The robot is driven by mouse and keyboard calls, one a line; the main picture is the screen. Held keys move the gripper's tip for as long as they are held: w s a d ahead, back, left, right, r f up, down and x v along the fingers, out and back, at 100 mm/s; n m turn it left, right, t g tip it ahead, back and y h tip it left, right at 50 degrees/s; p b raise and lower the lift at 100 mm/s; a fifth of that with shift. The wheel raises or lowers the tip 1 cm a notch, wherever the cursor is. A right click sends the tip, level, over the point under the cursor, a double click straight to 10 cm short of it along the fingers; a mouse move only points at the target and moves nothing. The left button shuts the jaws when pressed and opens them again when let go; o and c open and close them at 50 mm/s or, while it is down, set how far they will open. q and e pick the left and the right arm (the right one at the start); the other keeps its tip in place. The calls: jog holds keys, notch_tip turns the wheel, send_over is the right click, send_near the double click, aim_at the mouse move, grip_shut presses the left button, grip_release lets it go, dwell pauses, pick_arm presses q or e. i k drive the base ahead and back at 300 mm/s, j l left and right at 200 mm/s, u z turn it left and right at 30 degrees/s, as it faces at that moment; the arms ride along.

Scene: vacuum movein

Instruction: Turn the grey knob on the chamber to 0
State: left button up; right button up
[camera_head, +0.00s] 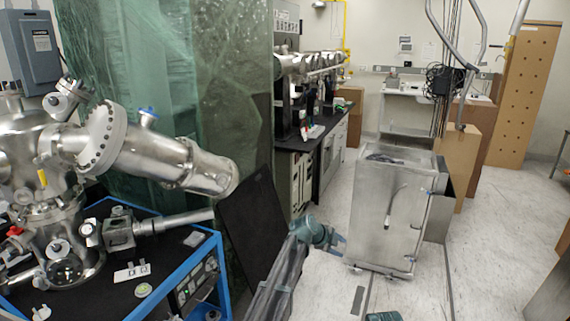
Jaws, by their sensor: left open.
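The steel vacuum chamber (40,165) stands at the left, with flanged ports and a wide cylinder slanting right. A small round pale dial or knob (87,229) sits low on its right side beside a grey valve block (118,231). I cannot tell whether this is the grey knob, and no numbers are readable. My left gripper (339,244) is teal and open, with nothing between its fingers. It is well to the right of the chamber, in front of the steel cabinet in the picture.
A blue-framed bench (190,256) carries the chamber and small parts. A dark panel (252,225) leans beside it. A steel cabinet (372,215) stands at centre right. Behind is a black-topped counter (300,140). The pale floor (490,250) is clear at the right.

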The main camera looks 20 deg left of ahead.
aim_at(38, 281)
jog(key=i+u, duration=0.2)
jog(key=u, duration=0.3)
jog(key=i+u, duration=0.2)
jog(key=u, duration=0.3)
jog(key=i+l+u, duration=0.15)
jog(key=u, duration=0.3)
jog(key=i+l+u, duration=0.15)
jog(key=u, duration=0.35)
jog(key=i+l+u, duration=0.15)
jog(key=i+u, duration=0.15)
jog(key=u, duration=0.15)
jog(key=i+l+u, duration=0.2)
jog(key=u, duration=0.3)
jog(key=i+l, duration=0.05)
